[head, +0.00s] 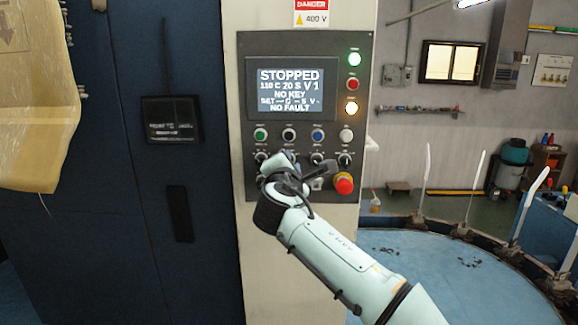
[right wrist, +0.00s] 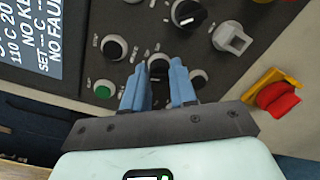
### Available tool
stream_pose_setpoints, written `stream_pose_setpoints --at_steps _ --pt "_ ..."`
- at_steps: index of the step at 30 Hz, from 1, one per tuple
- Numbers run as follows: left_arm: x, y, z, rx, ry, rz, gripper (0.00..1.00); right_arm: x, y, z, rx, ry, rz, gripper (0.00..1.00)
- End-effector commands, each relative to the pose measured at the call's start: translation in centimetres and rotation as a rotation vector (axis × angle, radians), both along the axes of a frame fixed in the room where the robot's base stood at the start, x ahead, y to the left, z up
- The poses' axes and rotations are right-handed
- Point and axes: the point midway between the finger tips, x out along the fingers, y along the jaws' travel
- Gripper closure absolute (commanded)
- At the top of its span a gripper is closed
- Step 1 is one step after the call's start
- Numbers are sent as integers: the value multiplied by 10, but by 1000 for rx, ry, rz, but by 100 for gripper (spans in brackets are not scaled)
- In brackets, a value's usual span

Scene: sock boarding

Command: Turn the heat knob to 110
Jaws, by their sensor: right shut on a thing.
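The control panel (head: 242,105) has a display (head: 290,88) reading STOPPED, 110 C 20 S V 1, NO KEY, NO FAULT; its SET line shows dashes. Below a row of buttons is a row of small black knobs, including one at the left (head: 261,157) and one at the right (head: 345,158). My right gripper (head: 284,164) is at the second knob from the left. In the right wrist view its blue fingers (right wrist: 158,74) are shut around this knob (right wrist: 158,65). Knob labels and its pointer setting are too small or hidden to read. My left gripper is out of view.
A red emergency stop (head: 344,183) on a yellow base sits right of my gripper, with a grey switch (right wrist: 232,38) between. A green button (right wrist: 103,90) is close to the fingers. A blue round table (head: 420,270) lies to the right.

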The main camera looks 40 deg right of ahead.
Motion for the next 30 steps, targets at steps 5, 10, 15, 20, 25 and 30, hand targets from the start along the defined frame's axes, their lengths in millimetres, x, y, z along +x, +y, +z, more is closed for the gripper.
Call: stream_pose_setpoints --at_steps 5,10,15,20,25,30 --pt "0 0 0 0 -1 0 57 -1 0 4 -1 -8 1 100" --pt "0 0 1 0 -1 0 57 -1 0 4 -2 -8 0 70" --pt "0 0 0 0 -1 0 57 -1 0 3 -1 -6 1 49" --pt "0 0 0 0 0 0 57 -1 0 2 -2 -3 0 49" --pt "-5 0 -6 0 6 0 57 -8 8 0 0 -2 3 49" --pt "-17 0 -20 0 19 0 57 -34 30 0 0 -4 4 49"
